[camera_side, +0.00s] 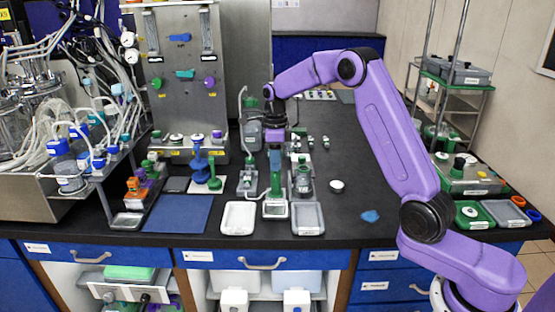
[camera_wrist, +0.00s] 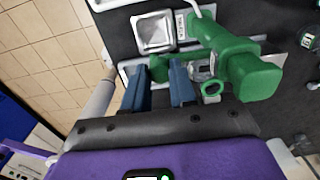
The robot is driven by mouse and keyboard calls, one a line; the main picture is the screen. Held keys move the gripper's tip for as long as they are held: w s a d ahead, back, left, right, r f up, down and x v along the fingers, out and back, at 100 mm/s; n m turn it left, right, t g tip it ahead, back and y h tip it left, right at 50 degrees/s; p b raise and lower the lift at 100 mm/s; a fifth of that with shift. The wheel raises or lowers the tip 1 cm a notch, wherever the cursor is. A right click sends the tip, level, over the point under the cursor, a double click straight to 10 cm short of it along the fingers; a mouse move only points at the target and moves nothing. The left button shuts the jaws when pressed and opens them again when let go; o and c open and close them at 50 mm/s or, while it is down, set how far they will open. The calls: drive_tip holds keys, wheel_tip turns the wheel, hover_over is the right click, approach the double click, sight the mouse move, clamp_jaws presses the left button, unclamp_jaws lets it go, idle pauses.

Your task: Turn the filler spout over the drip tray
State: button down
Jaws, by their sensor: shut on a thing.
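The filler is a green upright body (camera_wrist: 250,75) with a thick green arm; in the side view its green part (camera_side: 276,178) stands below my gripper. My gripper (camera_wrist: 159,70) has two blue fingers, shut on a green piece that shows between their tips, seemingly the filler spout; the fingers partly hide it. In the side view my gripper (camera_side: 274,148) reaches down onto the filler. The drip tray (camera_wrist: 155,32) is a small square metal pan in a pale frame, just beyond the fingertips. It also shows in front of the filler in the side view (camera_side: 275,210). Whether the spout's end is over it is unclear.
A white tray (camera_side: 238,218) and a grey tray (camera_side: 308,219) flank the drip tray. A blue mat (camera_side: 178,214) lies to the left. A white-topped round item (camera_side: 337,186) and a blue piece (camera_side: 370,216) lie to the right, with bare black bench around them.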

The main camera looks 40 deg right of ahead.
drive_tip(key=shift+r, duration=0.1)
idle(0.3)
drive_tip(key=c, duration=0.9)
unclamp_jaws()
wheel_tip(320, 180, up, 17)
drive_tip(key=shift+r, duration=0.15)
drive_tip(key=shift+a, duration=0.1)
